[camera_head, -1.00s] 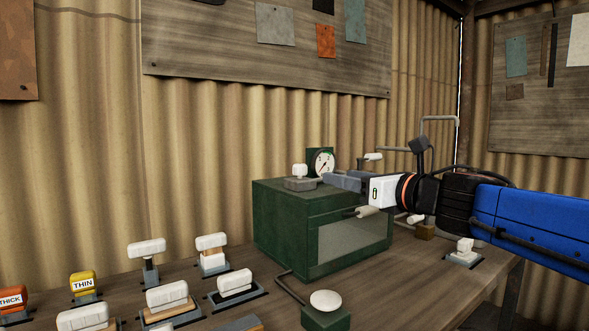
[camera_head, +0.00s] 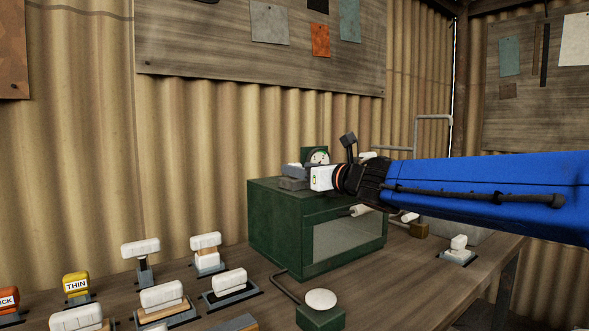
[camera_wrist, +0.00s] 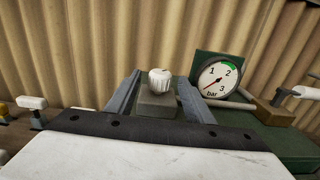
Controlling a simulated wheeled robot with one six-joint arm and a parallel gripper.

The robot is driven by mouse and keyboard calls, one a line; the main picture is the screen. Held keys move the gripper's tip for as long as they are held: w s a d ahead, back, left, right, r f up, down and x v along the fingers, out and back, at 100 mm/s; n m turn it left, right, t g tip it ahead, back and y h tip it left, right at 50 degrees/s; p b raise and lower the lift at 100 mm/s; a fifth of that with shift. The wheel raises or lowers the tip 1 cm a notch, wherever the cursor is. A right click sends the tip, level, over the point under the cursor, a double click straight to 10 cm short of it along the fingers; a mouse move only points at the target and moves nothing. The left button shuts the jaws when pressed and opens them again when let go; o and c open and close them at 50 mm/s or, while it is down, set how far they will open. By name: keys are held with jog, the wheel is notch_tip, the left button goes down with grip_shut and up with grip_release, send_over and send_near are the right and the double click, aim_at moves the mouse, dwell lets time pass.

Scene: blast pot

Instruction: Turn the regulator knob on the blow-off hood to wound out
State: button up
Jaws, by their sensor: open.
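The dark green blow-off hood (camera_head: 275,225) stands on the bench with a glass front. The white ribbed regulator knob (camera_wrist: 160,80) sits on a grey block (camera_wrist: 157,104) on its top. My gripper (camera_head: 293,168) is over the hood top, its fingers open. In the wrist view the knob stands between the two fingers, with a gap on each side.
Several white-handled levers (camera_head: 162,296) stand on the bench left of the hood. A white button on a green box (camera_head: 320,318) is in front. A grey pipe (camera_head: 433,118) rises behind my arm, and corrugated wall closes the back.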

jog(key=shift+x, duration=1.65)
jog(key=shift+c, duration=0.3)
jog(key=c, duration=1)
jog(key=shift+d+n+g+y, duration=0.1)
jog(key=shift+n+g+y, duration=0.3)
jog(key=shift+n+y, duration=0.15)
jog(key=n+g+y, duration=0.2)
jog(key=y, duration=0.1)
jog(key=shift+w+n+g, duration=0.1)
jog(key=shift+n+g, duration=0.15)
jog(key=shift+g, duration=0.15)
jog(key=n+g+y, duration=0.3)
jog(key=n+g, duration=0.1)
jog(key=g, duration=0.1)
jog(key=shift+g, duration=0.4)
jog(key=n+g, duration=0.3)
jog(key=g, duration=0.1)
jog(key=n+g, duration=0.3)
jog(key=g, duration=0.2)
jog(key=shift+y, duration=0.35)
jog(key=shift+n+g, duration=0.3)
jog(key=shift+g, duration=0.2)
